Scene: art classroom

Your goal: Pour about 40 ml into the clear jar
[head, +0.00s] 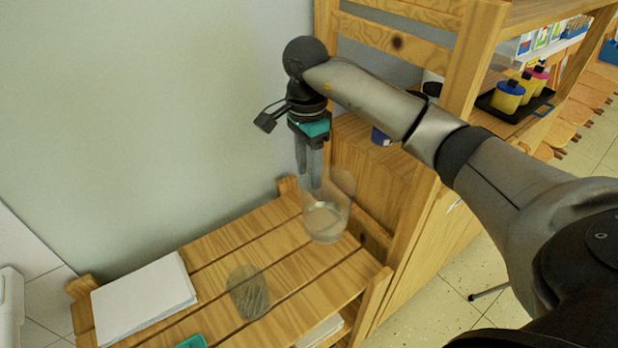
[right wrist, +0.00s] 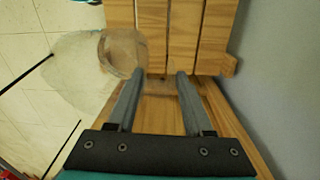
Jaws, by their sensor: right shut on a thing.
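My right gripper (head: 313,186) points down at the far right end of the slatted wooden bench. It is shut on a clear, see-through container (head: 338,207), which shows beside and below the fingers. A paler band low in the container may be liquid; I cannot tell how much. The container looks close to upright, and I cannot tell whether it touches the bench. In the right wrist view, the container (right wrist: 85,72) shows left of the fingers (right wrist: 159,74). My left gripper is out of view.
A white paper stack (head: 145,297) lies on the bench's left (head: 215,257). A teal item (head: 192,342) is at the lower edge. The wall is behind. A wooden shelf unit (head: 405,200) stands close on the right, with yellow paint pots (head: 507,97) on a dark tray.

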